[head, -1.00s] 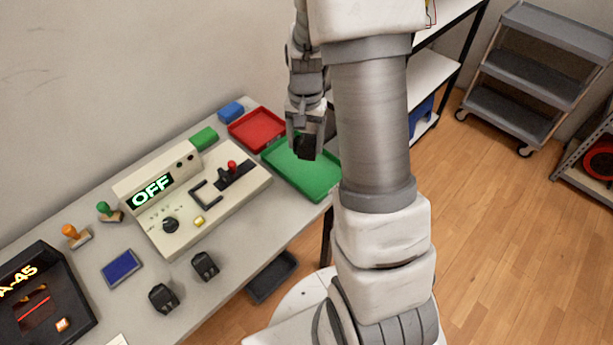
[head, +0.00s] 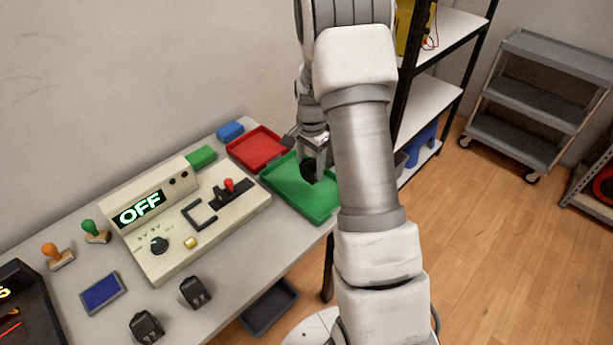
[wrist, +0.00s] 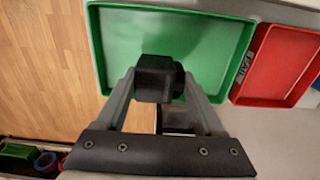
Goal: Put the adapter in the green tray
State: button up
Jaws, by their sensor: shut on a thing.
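The green tray (head: 297,192) lies at the right end of the table in the head view. In the wrist view the green tray (wrist: 215,58) fills the upper middle. My gripper (head: 314,165) is over the tray, partly hidden by my arm in the head view. In the wrist view my gripper (wrist: 157,88) is shut on a black adapter (wrist: 157,72), which overlaps the near part of the tray. I cannot tell whether the adapter touches the tray floor. Two more black adapters, one (head: 195,292) and another (head: 147,327), sit at the table's front.
A red tray (head: 257,148) adjoins the green tray. A beige control box (head: 185,215) reading OFF stands to the left. Stamps, a blue pad (head: 103,293), a green block (head: 201,157) and a blue block (head: 230,131) are on the table. A shelf stands behind my arm.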

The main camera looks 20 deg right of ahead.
aim_at(307, 176)
jog(key=shift+w+a+f, duration=0.25)
jog(key=shift+w+f, duration=0.2)
jog(key=shift+w, duration=0.25)
jog(key=shift+f, duration=1.95)
jog(key=shift+f+b, duration=0.15)
jog(key=shift+b, duration=0.2)
jog(key=o, duration=1.5)
